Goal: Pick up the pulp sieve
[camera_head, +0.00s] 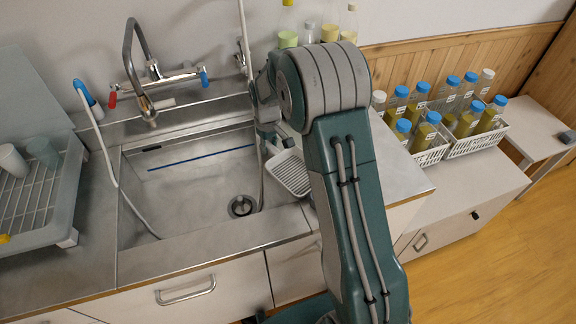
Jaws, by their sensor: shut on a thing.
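The pulp sieve (291,174) is a small, light grey, rounded basket with a mesh face. It hangs tilted over the right edge of the sink. My gripper (279,143) is at the sieve's upper end and is shut on it. My own arm covers part of the gripper and the sieve's right side, so the exact grip is hard to see.
The steel sink (190,190) is empty, with a tap (143,85) behind it. A drying rack (35,205) with cups stands at left. White crates (476,143) of capped bottles stand at right. Several bottles stand behind my arm.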

